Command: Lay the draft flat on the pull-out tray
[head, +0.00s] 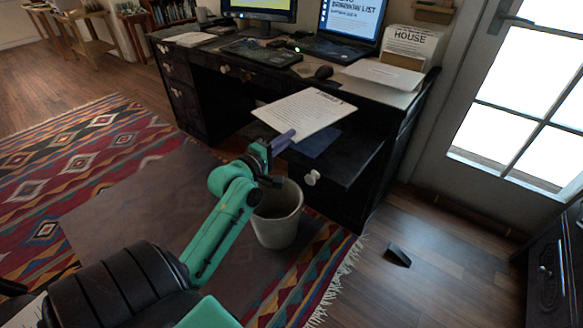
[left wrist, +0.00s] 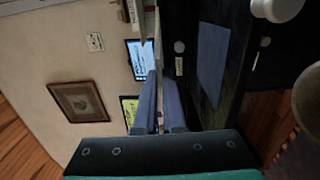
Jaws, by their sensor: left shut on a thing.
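The draft (head: 306,112) is a white printed sheet. My left gripper (head: 284,141) is shut on its near left edge and holds it in the air above the pull-out tray (head: 346,164). The tray is a dark board out from the desk front, with a white knob (head: 312,178) and a blue patch (head: 318,143) partly under the draft. In the left wrist view the draft (left wrist: 157,55) is nearly edge-on between the fingers (left wrist: 160,102), apart from the blue patch (left wrist: 212,62). My right gripper is not in view.
The black desk (head: 222,62) carries a monitor, a laptop (head: 345,28), a keyboard (head: 262,52), a mouse and papers. A pale waste bin (head: 277,215) stands below my left gripper. A glazed door (head: 520,100) is at right. A small dark object (head: 398,255) lies on the floor.

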